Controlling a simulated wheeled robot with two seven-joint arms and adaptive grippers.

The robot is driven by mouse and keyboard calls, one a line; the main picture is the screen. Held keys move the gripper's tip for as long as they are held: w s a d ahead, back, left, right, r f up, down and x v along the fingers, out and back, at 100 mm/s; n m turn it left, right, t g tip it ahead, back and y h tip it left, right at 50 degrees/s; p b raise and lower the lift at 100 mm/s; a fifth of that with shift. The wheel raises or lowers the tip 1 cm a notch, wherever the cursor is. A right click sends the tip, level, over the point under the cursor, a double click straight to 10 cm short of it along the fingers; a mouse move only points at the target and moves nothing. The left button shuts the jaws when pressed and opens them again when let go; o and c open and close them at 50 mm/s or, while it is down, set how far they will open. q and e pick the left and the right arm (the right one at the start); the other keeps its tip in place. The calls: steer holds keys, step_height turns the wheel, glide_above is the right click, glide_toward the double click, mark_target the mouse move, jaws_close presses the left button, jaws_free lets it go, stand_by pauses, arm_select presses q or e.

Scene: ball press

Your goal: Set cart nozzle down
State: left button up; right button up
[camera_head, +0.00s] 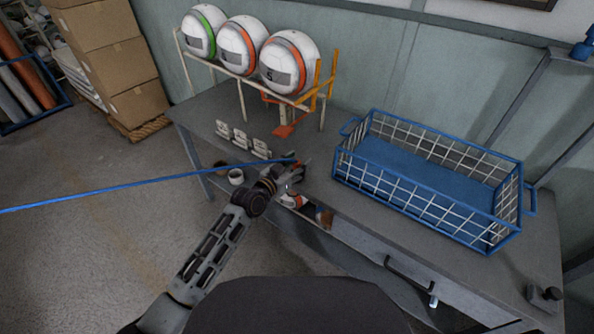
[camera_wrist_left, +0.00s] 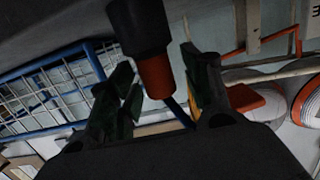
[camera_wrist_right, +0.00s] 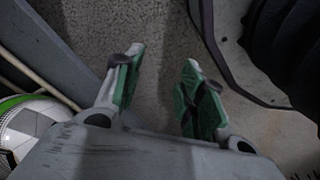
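In the left wrist view the nozzle (camera_wrist_left: 154,72) shows as a dark cylinder with a red-brown end, lying between my left gripper's (camera_wrist_left: 158,85) fingers. The fingers stand apart on either side of it; whether both press on it I cannot tell. The blue hose (camera_head: 130,188) runs from the left edge of the head view to my left gripper (camera_head: 296,172), which is over the near edge of the workbench. My right gripper (camera_wrist_right: 160,70) is open and empty, above the floor; its fingers are apart. It is not seen in the head view.
The grey workbench (camera_head: 352,212) carries a blue wire basket (camera_head: 345,172) at right and a rack with white balls (camera_head: 290,62) at back left. Small white holders (camera_head: 240,138) and a cup (camera_head: 236,177) are left of my left gripper.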

arm_select(q)
steer(key=c, duration=0.7)
steer(key=shift+c, duration=1.3)
jaws_close()
arm_select(e)
steer(key=shift+w+r, duration=0.25)
steer(key=shift+w, duration=0.5)
arm_select(q)
steer(key=shift+r, duration=0.7)
steer(key=shift+r+p, duration=1.1)
steer(key=shift+r, duration=3.2)
arm_select(e)
steer(key=s+d+f, duration=0.2)
steer(key=s+f, duration=0.1)
steer(key=f, duration=0.2)
steer(key=shift+s+d+f, duration=0.15)
steer(key=shift+s+d, duration=0.15)
steer(key=shift+s, duration=0.05)
